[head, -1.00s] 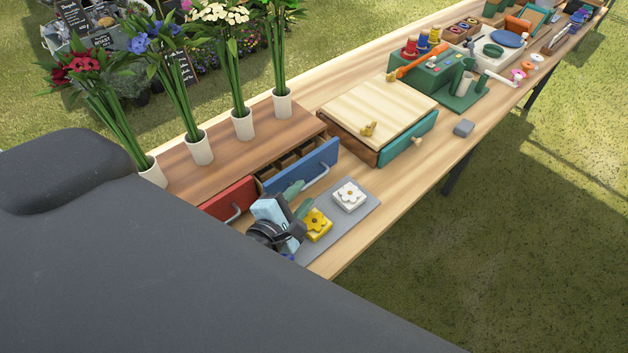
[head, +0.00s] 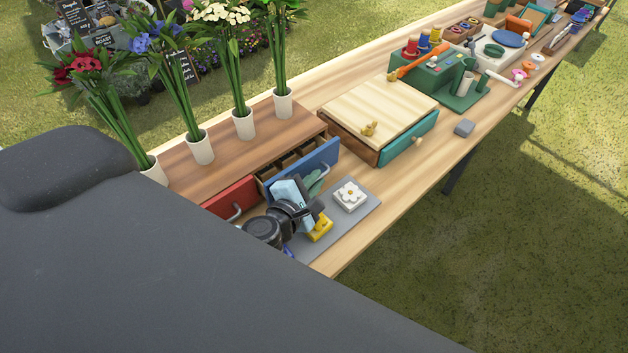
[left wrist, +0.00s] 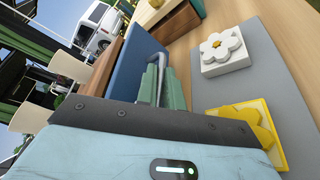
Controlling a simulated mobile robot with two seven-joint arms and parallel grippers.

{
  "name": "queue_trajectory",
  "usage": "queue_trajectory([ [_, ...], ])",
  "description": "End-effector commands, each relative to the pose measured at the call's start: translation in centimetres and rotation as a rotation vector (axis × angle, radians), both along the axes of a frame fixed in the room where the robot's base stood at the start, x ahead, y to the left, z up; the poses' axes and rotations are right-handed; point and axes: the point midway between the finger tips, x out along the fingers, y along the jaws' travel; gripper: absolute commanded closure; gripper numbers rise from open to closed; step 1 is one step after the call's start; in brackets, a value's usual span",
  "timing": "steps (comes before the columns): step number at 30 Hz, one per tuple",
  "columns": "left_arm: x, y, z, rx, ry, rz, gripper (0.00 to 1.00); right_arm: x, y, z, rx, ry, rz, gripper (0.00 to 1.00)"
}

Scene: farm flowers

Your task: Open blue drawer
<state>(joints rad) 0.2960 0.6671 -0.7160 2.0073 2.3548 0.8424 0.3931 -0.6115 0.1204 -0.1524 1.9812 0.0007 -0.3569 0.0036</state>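The blue drawer (head: 322,158) is in the wooden cabinet (head: 225,145) at the left of the table. It stands partly pulled out, with divided compartments showing behind its front. Its metal handle (left wrist: 157,60) shows in the left wrist view, between the green fingers of my left gripper (left wrist: 162,88). The fingers are close together on either side of the handle and look shut on it. In the head view my left gripper (head: 313,183) is in front of the drawer and hides part of its front and handle. My right gripper is not in view.
A red drawer (head: 230,197) is left of the blue one. A grey mat (head: 362,208) holds a white flower block (head: 350,195) and a yellow one (head: 320,230), partly hidden by my gripper. White vases (head: 243,124) of flowers stand on the cabinet. A wooden box (head: 375,110) is to the right.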

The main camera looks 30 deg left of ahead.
Motion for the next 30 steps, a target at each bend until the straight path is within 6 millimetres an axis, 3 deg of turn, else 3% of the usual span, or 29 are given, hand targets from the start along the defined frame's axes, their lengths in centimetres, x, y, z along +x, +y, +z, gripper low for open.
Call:
queue_trajectory([
  [11,-0.1,-0.3,0.0,-0.001,0.001,0.0,1.0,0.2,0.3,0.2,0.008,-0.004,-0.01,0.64],
  [22,-1.9,-5.7,0.1,-0.004,0.0,0.0,1.0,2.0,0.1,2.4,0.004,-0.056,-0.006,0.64],
  [30,-2.4,-6.9,0.0,0.001,0.001,0.001,1.0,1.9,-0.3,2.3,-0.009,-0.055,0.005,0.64],
])
